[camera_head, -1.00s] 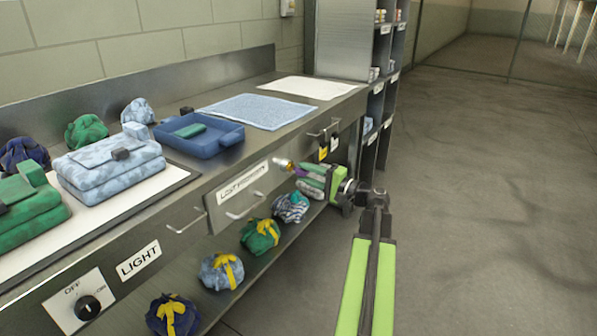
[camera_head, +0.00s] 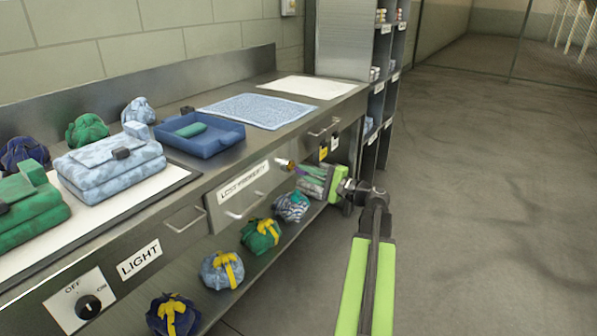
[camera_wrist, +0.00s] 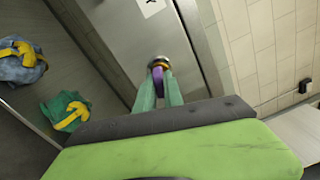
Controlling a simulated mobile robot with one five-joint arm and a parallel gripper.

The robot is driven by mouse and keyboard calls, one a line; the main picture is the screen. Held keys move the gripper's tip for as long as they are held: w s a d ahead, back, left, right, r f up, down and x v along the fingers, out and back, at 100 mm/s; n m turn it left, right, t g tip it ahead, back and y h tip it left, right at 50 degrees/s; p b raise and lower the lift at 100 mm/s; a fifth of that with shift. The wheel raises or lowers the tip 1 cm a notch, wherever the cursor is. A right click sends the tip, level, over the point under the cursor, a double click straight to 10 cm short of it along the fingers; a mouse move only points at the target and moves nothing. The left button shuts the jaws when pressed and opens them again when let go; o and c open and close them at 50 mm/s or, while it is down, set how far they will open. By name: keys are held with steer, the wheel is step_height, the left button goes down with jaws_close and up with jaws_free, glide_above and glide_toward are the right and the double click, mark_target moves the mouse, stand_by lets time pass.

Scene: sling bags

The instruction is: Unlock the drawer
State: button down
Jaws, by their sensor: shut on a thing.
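The drawer (camera_head: 240,198) has a metal front with a LOST PROPERTY label and a bar handle, and looks closed. A brass-coloured lock (camera_wrist: 158,62) sits on its front; it also shows at the drawer's right end in the head view (camera_head: 283,162). My gripper (camera_wrist: 158,84) is shut on a purple key (camera_wrist: 157,74), its greenish fingers on either side. The key lies against the lock and in line with it. Its tip is hidden, so I cannot tell how deep it sits. In the head view my gripper (camera_head: 298,171) points left at the lock.
Tied cloth bundles (camera_head: 222,271) lie on the shelf below the drawer. A blue tray (camera_head: 199,140), a light-blue sling bag (camera_head: 110,168) and a blue mat (camera_head: 257,110) are on the counter. Another handle (camera_head: 323,131) is to the right. The floor at right is clear.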

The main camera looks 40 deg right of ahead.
steer(key=shift+m, duration=0.4)
steer(key=m, duration=0.3)
steer(key=shift+m, duration=0.6)
steer(key=m, duration=0.3)
steer(key=shift+m, duration=0.3)
